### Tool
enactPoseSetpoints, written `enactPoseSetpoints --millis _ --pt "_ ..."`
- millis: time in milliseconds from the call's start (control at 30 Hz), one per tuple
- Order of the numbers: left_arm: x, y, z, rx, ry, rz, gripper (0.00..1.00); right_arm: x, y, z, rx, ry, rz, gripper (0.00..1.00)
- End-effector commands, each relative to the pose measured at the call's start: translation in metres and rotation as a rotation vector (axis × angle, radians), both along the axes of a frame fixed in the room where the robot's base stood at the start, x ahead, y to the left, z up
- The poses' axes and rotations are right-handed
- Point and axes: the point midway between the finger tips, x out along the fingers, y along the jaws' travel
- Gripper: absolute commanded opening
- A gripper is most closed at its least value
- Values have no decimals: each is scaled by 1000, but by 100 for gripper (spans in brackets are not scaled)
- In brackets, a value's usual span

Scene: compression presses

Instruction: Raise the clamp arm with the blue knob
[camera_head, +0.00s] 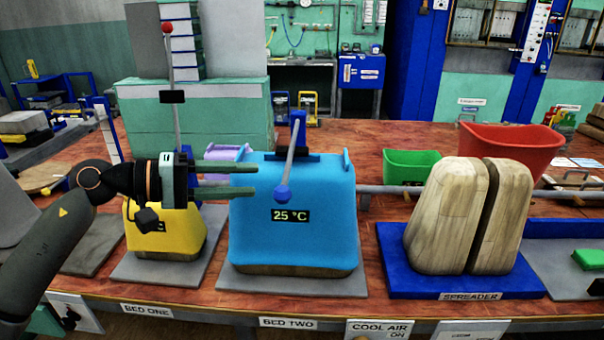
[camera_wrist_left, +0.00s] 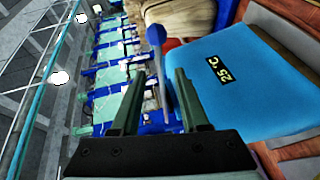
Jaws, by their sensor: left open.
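The blue knob (camera_head: 283,193) is at the lower end of a grey clamp arm (camera_head: 291,155). The arm hangs down at a slight tilt from a blue bracket over the blue press block (camera_head: 330,190), which reads 25 °C. My left gripper (camera_head: 255,180) is open and empty, its fingers pointing right, a little left of the knob. In the left wrist view, the knob (camera_wrist_left: 155,34) shows beyond the fingertips (camera_wrist_left: 160,75), and the rod lines up with the gap between them. I cannot tell the depth between rod and fingers. My right gripper is not in view.
A second clamp arm with a red knob (camera_head: 168,28) stands upright above the yellow block (camera_head: 185,232) at left. The wooden spreader (camera_head: 436,215) stands on a blue base at right. Green (camera_head: 410,162) and red bins (camera_head: 510,148) are behind it. A grey rail runs right from the blue block.

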Motion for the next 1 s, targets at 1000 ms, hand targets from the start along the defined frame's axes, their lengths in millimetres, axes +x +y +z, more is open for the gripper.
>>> enactPoseSetpoints --millis 1000 --pt "42 -100 -19 -5 2 0 41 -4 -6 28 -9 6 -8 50"
